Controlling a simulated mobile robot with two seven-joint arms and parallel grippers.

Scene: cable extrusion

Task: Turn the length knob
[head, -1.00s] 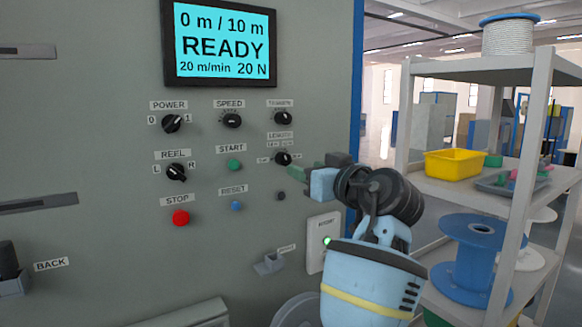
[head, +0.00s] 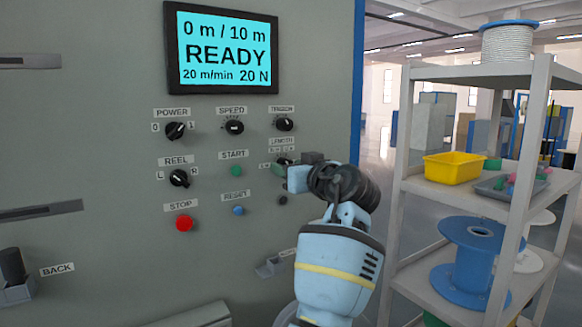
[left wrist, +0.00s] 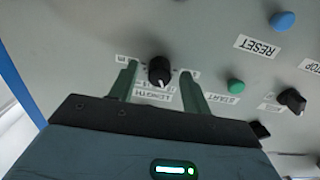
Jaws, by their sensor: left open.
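The black length knob (left wrist: 159,70) sits on the grey panel, below its LENGTH label. In the left wrist view it lies between the two green fingers of my left gripper (left wrist: 158,74), with a gap on each side. The gripper is open; how close the tips are to the panel is hard to judge. The knob's white mark points towards the LENGTH label, which appears upside down there. In the head view my left gripper (head: 281,169) reaches the knob (head: 284,160) from the lower right and partly hides it. My right gripper is not in view.
The tension knob (head: 284,124) is just above, and the green START button (head: 236,171) is to the left. The screen (head: 222,50) reads READY and 0 m / 10 m. A shelf (head: 470,195) with spools and a yellow bin stands at the right.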

